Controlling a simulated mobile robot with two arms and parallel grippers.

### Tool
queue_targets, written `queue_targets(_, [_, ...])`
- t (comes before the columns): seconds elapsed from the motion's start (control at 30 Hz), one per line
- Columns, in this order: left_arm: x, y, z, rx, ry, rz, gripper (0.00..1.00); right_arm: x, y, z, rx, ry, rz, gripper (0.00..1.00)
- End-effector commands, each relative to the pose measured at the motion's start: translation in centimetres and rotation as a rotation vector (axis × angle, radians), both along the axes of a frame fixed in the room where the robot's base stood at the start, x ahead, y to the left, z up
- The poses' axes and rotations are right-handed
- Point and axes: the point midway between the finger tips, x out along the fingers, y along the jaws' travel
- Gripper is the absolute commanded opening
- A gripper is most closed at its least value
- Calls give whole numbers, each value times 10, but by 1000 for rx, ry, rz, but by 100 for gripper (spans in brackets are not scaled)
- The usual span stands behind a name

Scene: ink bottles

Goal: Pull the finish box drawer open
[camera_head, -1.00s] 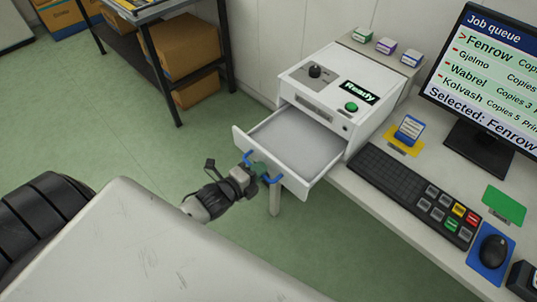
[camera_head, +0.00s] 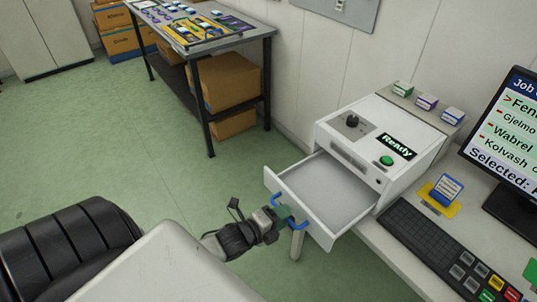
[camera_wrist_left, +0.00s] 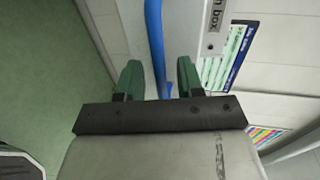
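The finish box (camera_head: 385,140) is a white box on the desk with a black knob, a green button and a "Ready" label. Its drawer (camera_head: 325,188) is pulled well out, and the inside looks empty. A blue handle (camera_head: 304,225) is on the drawer front. My left gripper (camera_head: 285,214) is at this handle. In the left wrist view its green fingers (camera_wrist_left: 158,80) stand apart, one on each side of the blue handle (camera_wrist_left: 155,35), with gaps showing. My right gripper is not in view.
Small boxes (camera_head: 427,102) stand behind the finish box. A dark-legged table (camera_head: 255,30) with cartons (camera_head: 228,82) is at the back. Green floor is clear at left.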

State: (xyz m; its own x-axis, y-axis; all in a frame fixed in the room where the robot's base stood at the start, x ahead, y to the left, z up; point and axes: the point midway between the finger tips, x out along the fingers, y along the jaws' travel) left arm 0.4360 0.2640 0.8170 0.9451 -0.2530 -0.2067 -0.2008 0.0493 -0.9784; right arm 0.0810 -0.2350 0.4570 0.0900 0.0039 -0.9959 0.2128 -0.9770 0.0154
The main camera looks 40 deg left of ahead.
Motion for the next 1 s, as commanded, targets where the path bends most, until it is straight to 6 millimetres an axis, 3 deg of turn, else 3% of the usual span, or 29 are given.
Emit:
queue_targets(0.3, [-61,16,11,2,4,0,37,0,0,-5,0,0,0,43])
queue_targets(0.47, [-81,22,16,3,2,0,37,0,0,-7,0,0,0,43])
queue_targets(1.0, [-90,24,20,2,0,0,37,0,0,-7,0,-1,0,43])
